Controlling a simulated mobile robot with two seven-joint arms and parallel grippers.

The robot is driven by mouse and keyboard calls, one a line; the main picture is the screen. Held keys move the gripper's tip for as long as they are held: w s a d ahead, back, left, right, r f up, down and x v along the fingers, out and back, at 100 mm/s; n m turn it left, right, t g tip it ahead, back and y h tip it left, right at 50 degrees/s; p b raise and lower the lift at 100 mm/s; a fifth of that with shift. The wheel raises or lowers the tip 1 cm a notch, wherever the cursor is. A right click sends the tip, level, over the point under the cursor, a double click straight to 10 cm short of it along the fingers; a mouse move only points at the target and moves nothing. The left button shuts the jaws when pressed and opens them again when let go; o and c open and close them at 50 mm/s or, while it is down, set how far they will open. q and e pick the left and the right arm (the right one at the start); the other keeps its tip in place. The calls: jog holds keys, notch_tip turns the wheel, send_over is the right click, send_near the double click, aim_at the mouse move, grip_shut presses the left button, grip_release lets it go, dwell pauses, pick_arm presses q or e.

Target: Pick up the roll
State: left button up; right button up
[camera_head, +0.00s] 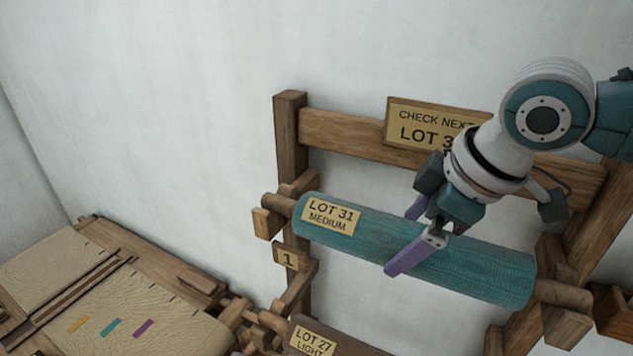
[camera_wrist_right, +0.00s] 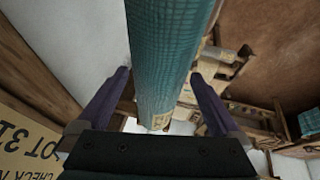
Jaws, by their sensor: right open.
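The teal roll (camera_head: 480,267) carries a tan label reading LOT 31 MEDIUM (camera_head: 330,214). It lies slanted across the upper part of a wooden rack, with its wooden core ends at the posts. My right gripper (camera_head: 401,243) is open, with its purple fingers on either side of the roll's middle. In the right wrist view the roll (camera_wrist_right: 165,50) runs between the two open fingers (camera_wrist_right: 160,76), with a visible gap at the left finger. My left gripper is not in view.
A sign (camera_head: 420,122) reading CHECK NEXT hangs on the rack's crossbar, partly hidden by my right arm. A number 1 tag (camera_head: 286,257) is on the left post (camera_head: 291,140). Below is a LOT 27 LIGHT label (camera_head: 312,341). A cloth-covered wooden table (camera_head: 170,335) stands lower left.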

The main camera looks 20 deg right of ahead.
aim_at(398, 243)
jog(key=shift+p+x, duration=0.3)
jog(key=shift+x, duration=1.3)
jog(key=shift+c, duration=0.2)
grip_shut()
jog(key=shift+r, duration=0.1)
